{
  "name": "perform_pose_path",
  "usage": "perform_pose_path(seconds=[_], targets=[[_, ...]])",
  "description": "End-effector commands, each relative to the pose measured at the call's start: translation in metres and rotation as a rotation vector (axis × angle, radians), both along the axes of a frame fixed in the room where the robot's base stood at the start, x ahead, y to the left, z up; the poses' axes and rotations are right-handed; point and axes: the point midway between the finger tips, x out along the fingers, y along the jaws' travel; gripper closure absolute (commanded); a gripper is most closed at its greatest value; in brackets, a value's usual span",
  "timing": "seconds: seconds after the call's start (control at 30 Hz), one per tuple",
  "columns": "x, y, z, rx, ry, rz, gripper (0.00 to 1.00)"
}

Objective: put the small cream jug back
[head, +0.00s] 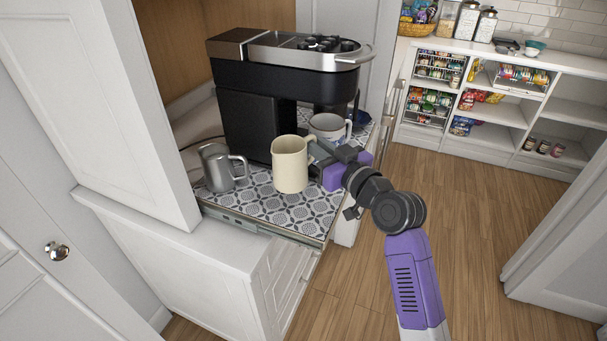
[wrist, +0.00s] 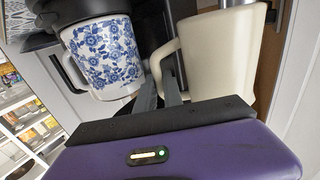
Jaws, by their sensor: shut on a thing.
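The cream jug (head: 290,166) is upright over the front of the patterned pull-out shelf (head: 255,203). I cannot tell whether its base touches the shelf. My gripper (head: 316,148) reaches in from the right and is shut on the jug's handle. In the wrist view the jug (wrist: 225,52) fills the upper right, with its handle between the fingers of my gripper (wrist: 168,84). The jug's far side is hidden.
A black and steel coffee machine (head: 262,85) stands behind the jug. A blue-flowered white mug (wrist: 103,57) is close beside my fingers, also visible in the head view (head: 327,124). A metal pitcher (head: 219,169) stands left of the jug. The shelf's front left is bare.

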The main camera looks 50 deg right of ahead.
Motion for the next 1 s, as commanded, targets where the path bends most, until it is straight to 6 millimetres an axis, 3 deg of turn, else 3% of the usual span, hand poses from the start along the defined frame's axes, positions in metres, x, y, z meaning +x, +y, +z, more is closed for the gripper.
perform_pose_path(seconds=[0.5, 0.93, 0.97, 1.0], targets=[[0.000, 0.000, -0.060, 0.001, -0.002, -0.001, 1.00], [0.000, 0.000, -0.066, 0.000, -0.004, -0.001, 1.00], [0.000, 0.000, -0.067, 0.000, -0.002, -0.001, 0.87], [0.000, 0.000, -0.066, 0.000, -0.002, -0.001, 0.80]])
